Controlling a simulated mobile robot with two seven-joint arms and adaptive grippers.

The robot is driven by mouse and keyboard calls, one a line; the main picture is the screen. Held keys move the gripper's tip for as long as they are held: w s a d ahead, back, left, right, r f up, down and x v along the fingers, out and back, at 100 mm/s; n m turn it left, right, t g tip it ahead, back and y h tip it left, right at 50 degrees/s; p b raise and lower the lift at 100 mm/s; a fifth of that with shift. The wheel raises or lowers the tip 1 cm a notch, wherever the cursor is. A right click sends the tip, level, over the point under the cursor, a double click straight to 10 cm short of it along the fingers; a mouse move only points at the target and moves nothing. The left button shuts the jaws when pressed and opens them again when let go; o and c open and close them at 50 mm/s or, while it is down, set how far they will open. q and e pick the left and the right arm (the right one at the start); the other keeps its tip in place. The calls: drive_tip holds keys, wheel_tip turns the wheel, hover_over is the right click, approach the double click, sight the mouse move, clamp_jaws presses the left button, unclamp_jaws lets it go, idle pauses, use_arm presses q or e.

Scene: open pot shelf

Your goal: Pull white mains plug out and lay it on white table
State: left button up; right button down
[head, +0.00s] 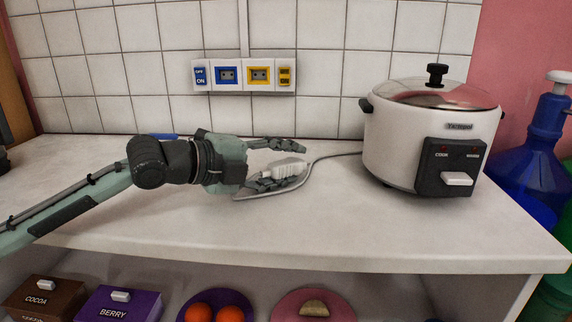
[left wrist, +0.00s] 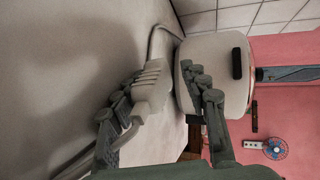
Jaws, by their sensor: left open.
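The white mains plug (head: 283,169) lies on or just above the white table (head: 330,230), out of the wall sockets. Its cord runs back to the rice cooker (head: 418,140). My left gripper (head: 301,160) is open, low over the table, with its fingers on either side of the plug. In the left wrist view the plug (left wrist: 152,90) is between the spread fingers, close beside the left-hand one; I cannot tell whether they touch. My right gripper is not in view.
A socket panel with a blue-framed socket (head: 227,76) and a yellow-framed socket (head: 260,76) is on the tiled wall; both are empty. A blue bottle (head: 535,150) stands at the right. The table's front is clear. Below are boxes and plates on a shelf.

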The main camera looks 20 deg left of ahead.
sight(262, 173)
use_arm(q)
drive_tip(key=shift+f, duration=0.1)
drive_tip(key=shift+s+a, duration=0.3)
drive_tip(key=shift+s, duration=0.1)
drive_tip(key=shift+s+a, duration=0.5)
drive_tip(key=shift+s, duration=0.35)
drive_tip(key=shift+s+a, duration=0.5)
drive_tip(key=shift+s, duration=0.35)
drive_tip(key=shift+a+f+v, duration=0.1)
drive_tip(key=shift+f+v, duration=0.2)
drive_tip(key=shift+v, duration=1.05)
drive_tip(key=shift+a+f+v, duration=0.1)
drive_tip(key=shift+f+v, duration=0.2)
drive_tip(key=shift+v, duration=1.05)
drive_tip(key=shift+a+f+v, duration=0.1)
drive_tip(key=shift+f+v, duration=0.2)
drive_tip(key=shift+v, duration=1.05)
drive_tip(key=shift+s+r, duration=0.15)
